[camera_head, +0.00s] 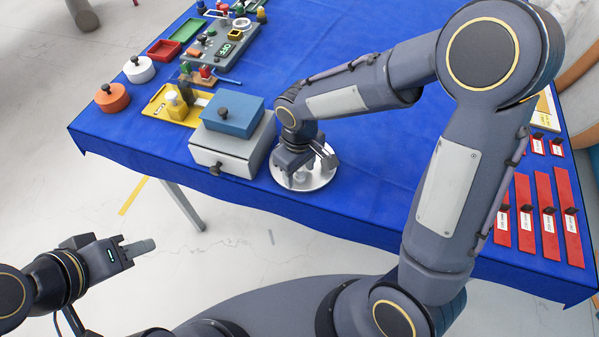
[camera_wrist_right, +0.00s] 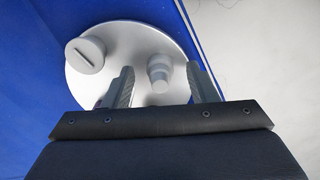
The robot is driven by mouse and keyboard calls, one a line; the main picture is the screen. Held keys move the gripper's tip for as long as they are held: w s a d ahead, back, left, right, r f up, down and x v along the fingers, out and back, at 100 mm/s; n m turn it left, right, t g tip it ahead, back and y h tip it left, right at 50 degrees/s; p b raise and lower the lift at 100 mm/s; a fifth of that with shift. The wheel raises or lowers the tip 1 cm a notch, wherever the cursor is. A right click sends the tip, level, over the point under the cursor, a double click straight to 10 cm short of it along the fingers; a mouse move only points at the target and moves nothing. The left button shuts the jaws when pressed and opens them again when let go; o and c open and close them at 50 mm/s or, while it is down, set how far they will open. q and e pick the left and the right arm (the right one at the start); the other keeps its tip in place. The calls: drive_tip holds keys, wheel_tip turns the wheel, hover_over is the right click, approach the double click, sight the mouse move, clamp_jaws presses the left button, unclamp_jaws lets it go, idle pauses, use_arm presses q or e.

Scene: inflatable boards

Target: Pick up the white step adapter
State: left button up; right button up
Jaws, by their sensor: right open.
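The white step adapter (camera_wrist_right: 158,72) is a pale stepped cylinder standing on a round silver plate (camera_wrist_right: 128,42). In the right wrist view it lies between the two fingers of my right gripper (camera_wrist_right: 165,85), which is open with a gap on each side. In the head view my right gripper (camera_head: 298,168) points down over the plate (camera_head: 318,180) near the table's front edge, hiding most of the adapter. My left gripper (camera_head: 138,248) is off the table at the lower left, holding nothing that I can see; its finger gap is not clear.
A grey slotted knob (camera_wrist_right: 85,55) stands on the same plate. A white drawer box (camera_head: 225,150) with a blue box (camera_head: 233,115) on top is just left. Red strips (camera_head: 545,215) lie at right. The blue table (camera_head: 370,150) is bare around my right arm.

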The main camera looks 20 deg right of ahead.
drive_tip(key=c, duration=1)
drive_tip(key=shift+c, duration=0.3)
drive_tip(key=shift+r, duration=0.15)
